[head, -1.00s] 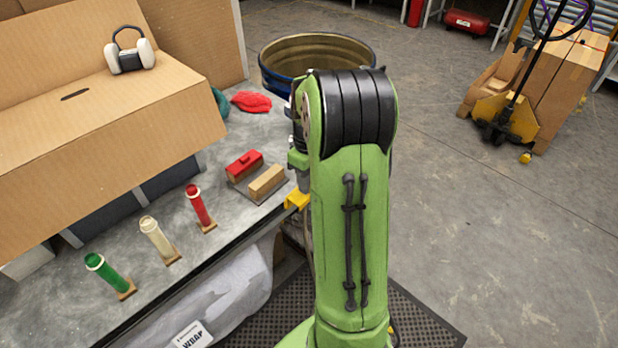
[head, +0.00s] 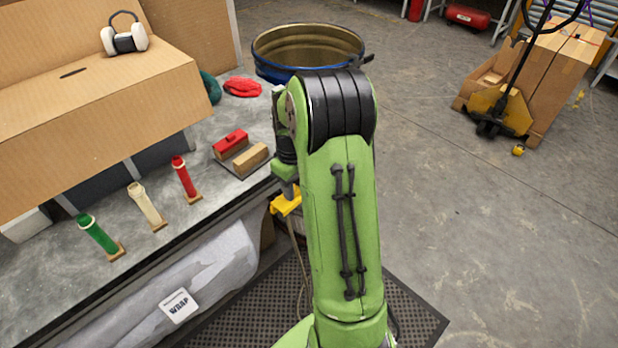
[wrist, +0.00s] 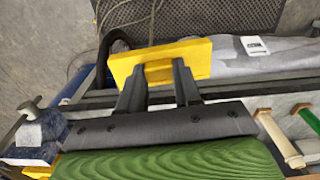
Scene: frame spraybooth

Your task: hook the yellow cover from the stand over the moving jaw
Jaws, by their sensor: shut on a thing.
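The yellow cover (head: 286,204) is held out just off the front edge of the bench, left of my arm. In the wrist view the yellow cover (wrist: 190,62) is a wide plate with a raised middle part. My gripper (wrist: 162,75) has its two dark fingers shut on that middle part. At the left of the wrist view is a blue block with a metal handle, which looks like a vise (wrist: 32,138); yellow shows at its lower edge. I cannot tell its moving jaw apart. In the head view the vise is hidden, likely behind my arm.
The bench (head: 150,262) holds red, cream and green tubes (head: 98,236), and a red block (head: 230,142) beside a tan block (head: 250,157). A cardboard box (head: 110,105) stands behind. A drum (head: 305,45) is beyond the bench end.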

